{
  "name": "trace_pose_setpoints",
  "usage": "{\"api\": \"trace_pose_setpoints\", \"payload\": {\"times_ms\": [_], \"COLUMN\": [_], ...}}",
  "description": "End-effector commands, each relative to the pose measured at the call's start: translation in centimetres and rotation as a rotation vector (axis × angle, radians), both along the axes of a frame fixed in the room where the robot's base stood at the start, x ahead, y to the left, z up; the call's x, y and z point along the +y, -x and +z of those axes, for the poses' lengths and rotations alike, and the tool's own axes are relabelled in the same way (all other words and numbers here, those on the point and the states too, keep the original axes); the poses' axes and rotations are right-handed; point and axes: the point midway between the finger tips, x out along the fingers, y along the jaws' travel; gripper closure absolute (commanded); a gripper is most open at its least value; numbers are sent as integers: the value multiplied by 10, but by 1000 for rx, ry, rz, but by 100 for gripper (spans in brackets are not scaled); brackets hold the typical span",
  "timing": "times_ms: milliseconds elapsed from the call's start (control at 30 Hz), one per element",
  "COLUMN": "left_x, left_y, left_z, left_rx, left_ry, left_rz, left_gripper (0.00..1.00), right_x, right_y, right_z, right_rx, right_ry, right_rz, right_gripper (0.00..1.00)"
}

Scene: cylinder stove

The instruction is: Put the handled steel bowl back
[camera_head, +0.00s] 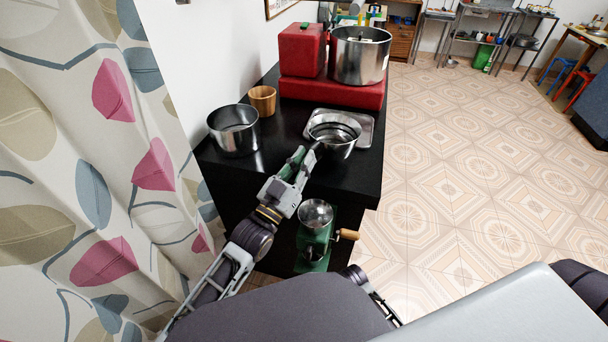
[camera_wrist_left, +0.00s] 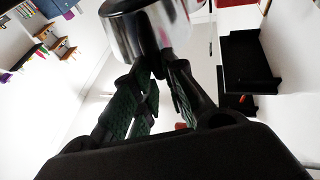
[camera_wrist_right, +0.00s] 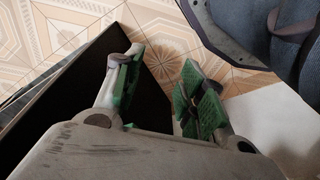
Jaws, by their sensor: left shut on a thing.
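The handled steel bowl (camera_head: 336,149) is over the front part of the small metal tray (camera_head: 365,130) on the black table. I cannot tell whether the bowl touches the tray. My left gripper (camera_head: 302,162) is shut on the bowl's handle, at the near left side of the bowl. In the left wrist view, the fingers (camera_wrist_left: 163,68) close on the dark handle under the shiny bowl (camera_wrist_left: 140,32). My right gripper (camera_wrist_right: 158,88) is open and empty in the right wrist view, with a dark surface and floor tiles beyond it.
A steel pot (camera_head: 234,132) and a wooden cup (camera_head: 263,100) stand left on the black table (camera_head: 280,178). A red box (camera_head: 302,50) and a large pot (camera_head: 359,56) sit on a red base behind. A green hand grinder (camera_head: 314,240) is in front. Open floor lies right.

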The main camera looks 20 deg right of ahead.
Motion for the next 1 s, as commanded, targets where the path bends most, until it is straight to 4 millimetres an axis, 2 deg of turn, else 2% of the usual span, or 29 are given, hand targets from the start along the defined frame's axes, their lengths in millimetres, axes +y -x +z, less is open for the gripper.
{"api": "trace_pose_setpoints", "payload": {"times_ms": [100, 467, 667, 800, 1000], "left_x": [0, 0, 0, 0, 0], "left_y": [0, 0, 0, 0, 0], "left_z": [-6, -7, -25, -39, -43], "left_rx": [-2, -1, 0, 0, -2], "left_ry": [2, 2, 0, 0, 2], "left_rz": [0, 0, 0, 0, 0], "left_gripper": [100, 100, 100, 100, 100], "right_x": [0, 0, 1, 2, 4], "right_y": [-1, -1, -1, -4, -8], "right_z": [1, 2, 1, 8, 18], "right_rx": [-4, -5, -8, -22, -36], "right_ry": [-2, -2, -4, -10, -15], "right_rz": [1, 1, 1, 2, 1], "right_gripper": [60, 60, 60, 60, 60]}}
